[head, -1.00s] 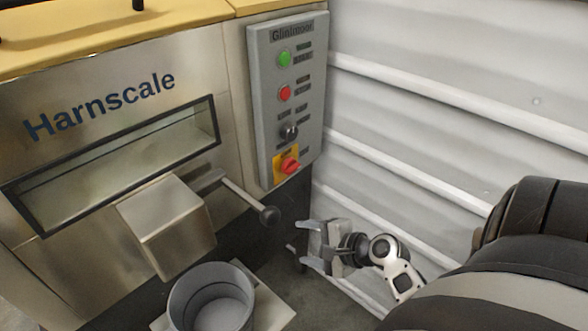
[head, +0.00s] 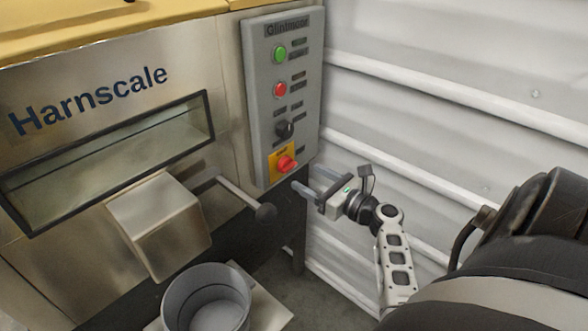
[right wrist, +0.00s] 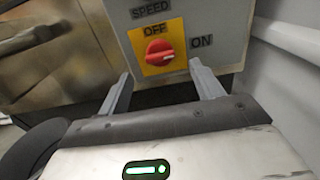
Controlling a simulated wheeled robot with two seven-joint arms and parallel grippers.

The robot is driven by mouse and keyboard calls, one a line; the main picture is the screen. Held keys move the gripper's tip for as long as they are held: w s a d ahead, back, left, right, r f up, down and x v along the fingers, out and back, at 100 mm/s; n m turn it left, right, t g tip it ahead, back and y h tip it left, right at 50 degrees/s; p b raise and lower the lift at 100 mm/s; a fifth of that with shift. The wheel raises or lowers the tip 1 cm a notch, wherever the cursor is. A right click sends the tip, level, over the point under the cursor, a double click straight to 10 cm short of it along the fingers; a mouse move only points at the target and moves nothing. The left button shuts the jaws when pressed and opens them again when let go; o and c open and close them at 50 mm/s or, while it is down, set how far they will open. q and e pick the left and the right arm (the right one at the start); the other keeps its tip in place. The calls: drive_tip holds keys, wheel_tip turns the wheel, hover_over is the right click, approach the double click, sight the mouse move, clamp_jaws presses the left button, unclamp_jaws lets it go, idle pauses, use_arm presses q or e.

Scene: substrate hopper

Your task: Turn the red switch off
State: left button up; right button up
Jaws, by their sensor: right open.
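The red switch (head: 286,164) is a rotary knob on a yellow plate at the bottom of the grey control panel (head: 261,100). In the right wrist view the red switch (right wrist: 159,52) has "OFF" above it and "ON" to its right. Its pale mark lies on the right side, toward "ON". My right gripper (head: 312,180) is open and empty, just right of and below the switch in the head view. In the right wrist view its two fingers (right wrist: 160,84) point at the panel, one on each side below the knob, apart from it. My left gripper is not in view.
Above the switch are a black knob (head: 284,129), a red button (head: 280,89) and a green button (head: 280,55). A lever with a dark ball end (head: 265,212) juts out left of my gripper. A grey bucket (head: 180,299) stands below. A white ribbed wall (head: 450,90) is at right.

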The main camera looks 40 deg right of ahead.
sight(292, 168)
drive_tip(key=w, duration=0.6)
drive_tip(key=shift+w+a, duration=0.1)
drive_tip(key=shift+a, duration=0.2)
drive_tip(key=shift+c, duration=0.4)
drive_tip(key=c, duration=0.9)
